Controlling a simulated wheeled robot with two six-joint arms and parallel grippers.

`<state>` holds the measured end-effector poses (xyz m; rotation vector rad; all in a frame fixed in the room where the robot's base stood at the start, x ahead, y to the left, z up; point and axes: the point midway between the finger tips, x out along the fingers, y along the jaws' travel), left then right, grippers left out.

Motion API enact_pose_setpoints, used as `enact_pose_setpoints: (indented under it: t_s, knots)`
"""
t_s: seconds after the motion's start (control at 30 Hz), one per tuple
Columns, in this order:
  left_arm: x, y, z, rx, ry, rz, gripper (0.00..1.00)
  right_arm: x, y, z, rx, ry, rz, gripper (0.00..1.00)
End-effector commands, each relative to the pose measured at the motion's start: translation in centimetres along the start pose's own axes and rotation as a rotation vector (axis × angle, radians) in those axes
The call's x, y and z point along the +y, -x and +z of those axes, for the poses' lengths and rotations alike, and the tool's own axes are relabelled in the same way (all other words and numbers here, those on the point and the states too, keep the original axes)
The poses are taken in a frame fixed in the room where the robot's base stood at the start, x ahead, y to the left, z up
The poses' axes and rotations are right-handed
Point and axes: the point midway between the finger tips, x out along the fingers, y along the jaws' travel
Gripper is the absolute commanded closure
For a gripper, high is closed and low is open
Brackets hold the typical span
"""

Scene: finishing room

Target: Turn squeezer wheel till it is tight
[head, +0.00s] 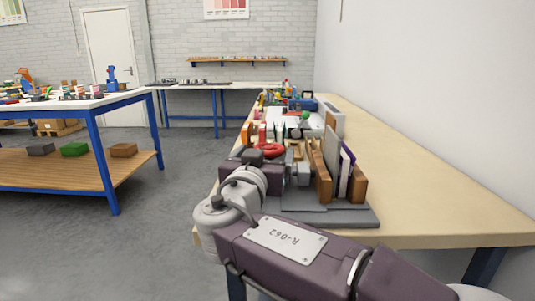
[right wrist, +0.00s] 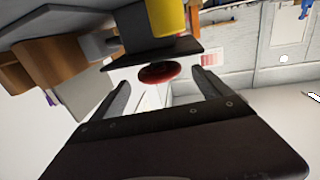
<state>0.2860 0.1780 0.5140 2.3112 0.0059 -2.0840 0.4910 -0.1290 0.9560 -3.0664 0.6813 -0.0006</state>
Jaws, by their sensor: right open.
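The squeezer's red wheel (head: 271,150) is on the near part of the long right bench, just beyond my right gripper (head: 252,157). In the right wrist view the red wheel (right wrist: 159,73) appears between the two open fingers, near their tips. I cannot tell whether either finger touches it. The squeezer stands on a grey base (head: 335,213); wooden boards (head: 322,180) and upright books (head: 345,170) are to the right of the wheel. My right arm hides part of the squeezer. My left gripper is not in view.
More small items (head: 300,122) stand farther back on the bench (head: 420,185), whose right side is clear along the wall. A blue-legged table (head: 70,103) with parts stands at the left. The grey floor (head: 130,240) between is open.

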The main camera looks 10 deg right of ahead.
Motion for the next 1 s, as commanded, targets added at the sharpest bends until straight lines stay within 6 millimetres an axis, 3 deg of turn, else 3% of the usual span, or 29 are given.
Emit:
enact_pose_setpoints:
  t_s: [0.2, 0.47, 0.57, 0.7, 1.0]
  knots:
    - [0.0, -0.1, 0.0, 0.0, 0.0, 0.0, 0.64, 0.0, -2.8, 0.1, -0.001, 0.001, 0.002, 0.12]
    - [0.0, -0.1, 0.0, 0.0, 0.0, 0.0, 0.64, 0.0, -3.0, 0.0, 0.0, 0.0, -0.001, 0.12]
    - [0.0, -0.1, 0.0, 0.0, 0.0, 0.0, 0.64, 0.0, -3.0, 0.0, 0.0, 0.0, -0.001, 0.34]
    - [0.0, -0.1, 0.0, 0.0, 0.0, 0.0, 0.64, 0.0, -3.0, 0.0, -0.001, 0.0, -0.001, 0.73]
    - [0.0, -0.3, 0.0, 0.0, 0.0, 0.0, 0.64, -0.2, -3.0, 0.1, -0.001, 0.002, 0.037, 0.74]
